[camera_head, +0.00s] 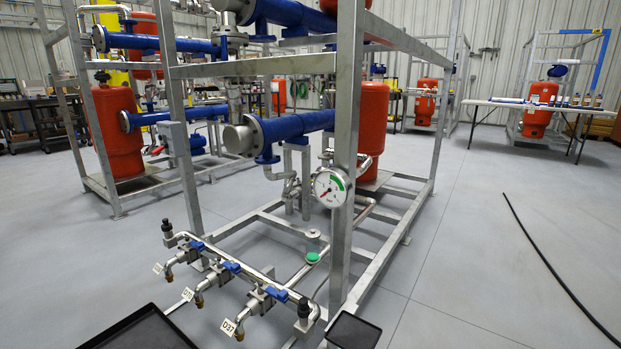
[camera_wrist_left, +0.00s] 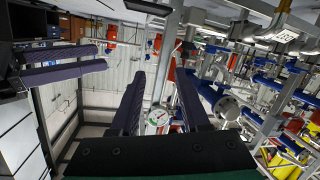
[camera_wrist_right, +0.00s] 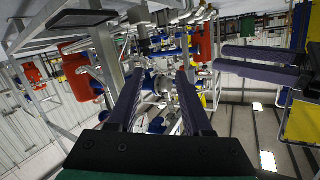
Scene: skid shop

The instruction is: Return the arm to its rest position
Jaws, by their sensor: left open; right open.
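Neither gripper nor arm shows in the head view. My left gripper (camera_wrist_left: 161,82) shows in the left wrist view with its two dark fingers apart and nothing between them. My right gripper (camera_wrist_right: 158,82) shows in the right wrist view, also with fingers apart and empty. Two more dark fingers reach in from the left side of the left wrist view, and two from the right side of the right wrist view; they look like my opposite gripper each time. Both wrist views look tilted or upside down, with the skid well beyond the fingertips.
A grey steel skid frame (camera_head: 345,150) stands ahead, with a pressure gauge (camera_head: 330,188) and blue-handled valves (camera_head: 232,267) low in front. A black hose (camera_head: 550,268) lies on open floor at right.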

